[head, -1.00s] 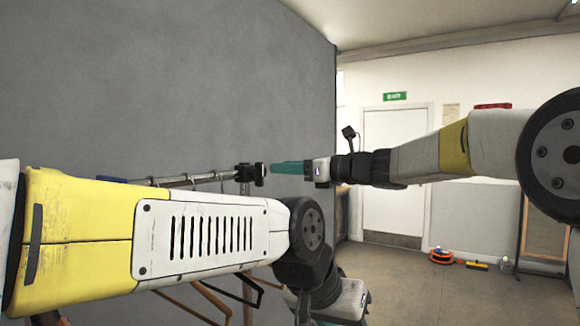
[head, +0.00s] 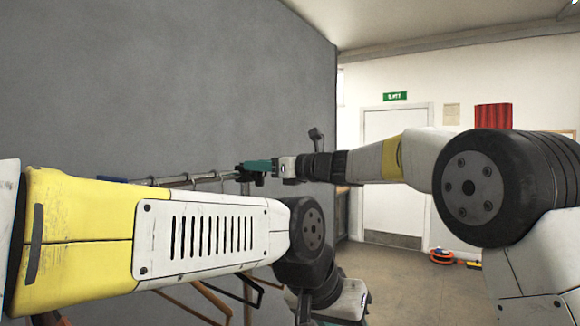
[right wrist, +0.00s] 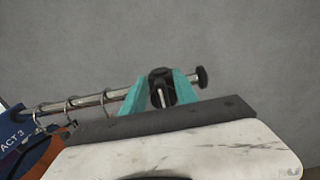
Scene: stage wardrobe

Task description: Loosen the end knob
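The clothes rail (head: 205,178) is a metal tube running along the grey wall. Near its right end is a black fitting (right wrist: 161,78) with a short pale post below it. A small black knob (right wrist: 203,77) caps the rail's tip beyond the fitting. My right gripper (head: 257,165) is at this rail end. In the right wrist view its two teal fingers (right wrist: 160,92) stand apart, one on each side of the black fitting; I cannot tell whether they touch it. The end knob is just right of the fingers.
Hanger hooks (right wrist: 70,105) hang on the rail, with a blue tag (right wrist: 14,138) reading ACT 3 at the left. Hangers (head: 212,300) hang below the rail behind my left forearm. The grey wall (head: 180,80) stands behind. Orange and black gear (head: 441,256) lies on the floor by the door.

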